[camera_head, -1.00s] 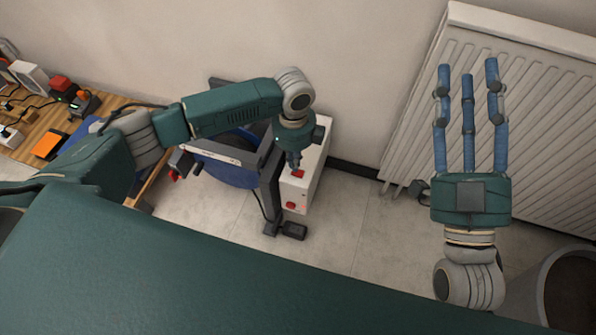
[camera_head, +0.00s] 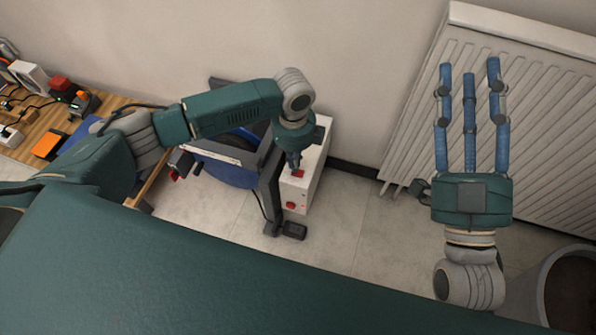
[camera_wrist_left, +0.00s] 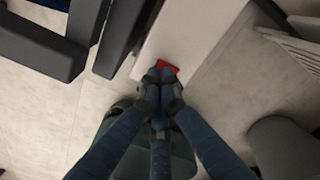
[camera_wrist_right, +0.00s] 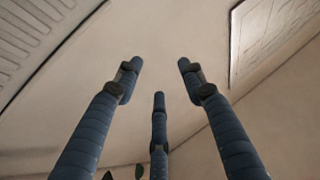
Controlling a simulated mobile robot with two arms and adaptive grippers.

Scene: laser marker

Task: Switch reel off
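A white control box (camera_head: 312,180) stands beside the dark frame that holds the blue reel (camera_head: 226,172). The box carries a red switch (camera_head: 298,174) on its top and a second red button (camera_head: 291,205) on its front. My left gripper (camera_head: 295,167) points down with its fingers together, with the tips at the red switch. In the left wrist view, the closed fingertips (camera_wrist_left: 159,78) overlap the red switch (camera_wrist_left: 170,69) and partly hide it; whether they press it I cannot tell. My right gripper (camera_head: 470,70) is open and empty, with fingers spread in front of the radiator.
A white radiator (camera_head: 530,80) is on the wall at right. A grey bin (camera_head: 550,290) stands at lower right. A wooden workbench (camera_head: 110,104) with devices and cables is at left.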

